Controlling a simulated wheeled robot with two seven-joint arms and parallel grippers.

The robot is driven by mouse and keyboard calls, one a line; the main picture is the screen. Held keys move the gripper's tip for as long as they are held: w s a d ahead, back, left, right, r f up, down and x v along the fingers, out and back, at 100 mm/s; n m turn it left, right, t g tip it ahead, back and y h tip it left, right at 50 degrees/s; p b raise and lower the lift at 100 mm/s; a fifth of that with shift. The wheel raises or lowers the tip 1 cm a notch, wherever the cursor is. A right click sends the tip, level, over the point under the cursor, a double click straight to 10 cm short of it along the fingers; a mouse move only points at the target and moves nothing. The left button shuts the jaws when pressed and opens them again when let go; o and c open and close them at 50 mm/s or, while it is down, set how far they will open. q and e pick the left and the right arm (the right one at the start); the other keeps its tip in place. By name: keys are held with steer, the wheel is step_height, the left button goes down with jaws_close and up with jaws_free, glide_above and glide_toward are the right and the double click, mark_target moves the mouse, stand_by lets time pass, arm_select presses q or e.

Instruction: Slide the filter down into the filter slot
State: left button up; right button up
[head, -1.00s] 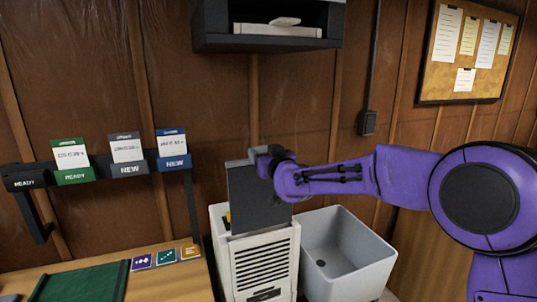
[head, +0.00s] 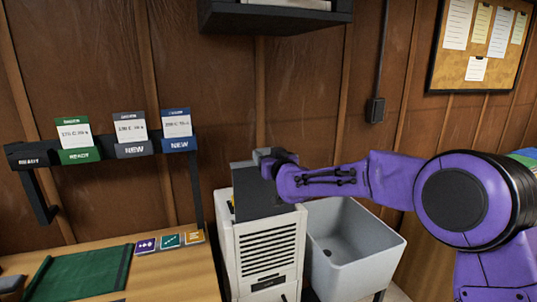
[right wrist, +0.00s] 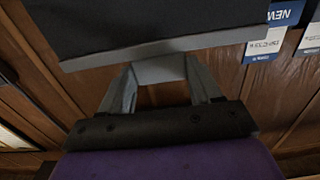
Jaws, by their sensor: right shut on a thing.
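The filter (head: 256,194) is a dark grey flat panel standing upright in the top of the white slatted unit (head: 268,252). Its lower part is hidden inside the unit, and its upper part sticks out above the front edge. My right gripper (head: 268,160) is shut on the filter's top edge. In the right wrist view the filter (right wrist: 150,30) shows as a dark panel with a grey edge, and the fingers of my right gripper (right wrist: 160,72) meet at that edge. The slot's opening is mostly hidden by the filter. My left gripper is not in view.
A grey basin (head: 350,240) stands right of the unit. A wooden bench (head: 170,275) with a green mat (head: 80,275) and several small cards is on the left, below a rack of labelled tags (head: 130,135). A dark shelf (head: 275,18) hangs above.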

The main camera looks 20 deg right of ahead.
steer(key=b, duration=0.9)
glide_above(266, 208)
steer(key=s, duration=0.2)
step_height(266, 208, down, 14)
steer(key=shift+d+f+b, duration=0.1)
steer(key=shift+f+b, duration=0.75)
steer(key=shift+f, duration=0.45)
steer(key=shift+f+b, duration=0.9)
steer(key=shift+f, duration=0.45)
steer(key=o, duration=1.1)
steer(key=shift+c, duration=0.2)
steer(key=s+b, duration=0.1)
steer(key=s, duration=0.9)
steer(key=shift+s+d+b, duration=0.2)
steer(key=shift+s+b, duration=0.05)
steer(key=shift+b, duration=0.15)
